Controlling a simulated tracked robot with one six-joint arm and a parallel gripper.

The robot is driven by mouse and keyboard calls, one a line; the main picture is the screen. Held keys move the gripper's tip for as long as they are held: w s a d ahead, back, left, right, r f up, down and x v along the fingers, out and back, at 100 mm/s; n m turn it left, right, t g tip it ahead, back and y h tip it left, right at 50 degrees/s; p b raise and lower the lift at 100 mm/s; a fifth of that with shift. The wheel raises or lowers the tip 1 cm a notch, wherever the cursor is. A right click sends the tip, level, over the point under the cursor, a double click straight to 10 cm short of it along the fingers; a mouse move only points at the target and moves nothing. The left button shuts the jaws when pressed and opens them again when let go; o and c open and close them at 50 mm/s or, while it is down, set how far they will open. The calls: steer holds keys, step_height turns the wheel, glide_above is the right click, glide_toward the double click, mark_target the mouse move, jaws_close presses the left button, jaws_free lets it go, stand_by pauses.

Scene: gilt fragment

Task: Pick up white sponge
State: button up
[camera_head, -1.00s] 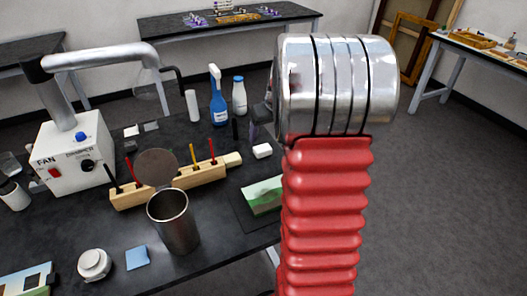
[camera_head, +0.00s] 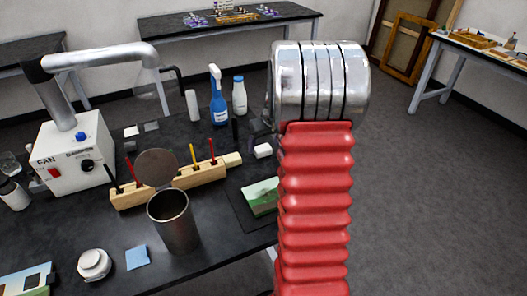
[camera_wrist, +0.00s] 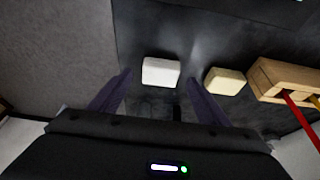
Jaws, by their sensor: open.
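The white sponge (camera_head: 263,150) is a small white block on the black table, just left of my arm in the head view. In the wrist view the white sponge (camera_wrist: 161,71) lies ahead, in the gap between my two fingertips as seen there. My gripper (camera_wrist: 158,77) is open and empty, with dark fingers either side of the sponge in the picture. I cannot tell how far above the table the fingertips are. In the head view my arm hides most of the gripper.
A cream block (camera_wrist: 225,81) lies close right of the sponge in the wrist view, beside the wooden rack (camera_wrist: 285,78) with coloured sticks.

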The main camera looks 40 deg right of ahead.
mark_target(264, 149)
steer(key=shift+x, duration=1.05)
steer(key=shift+c, duration=0.7)
steer(key=c, duration=1)
steer(key=shift+o, duration=0.2)
steer(key=shift+r, duration=0.1)
step_height(264, 149, up, 10)
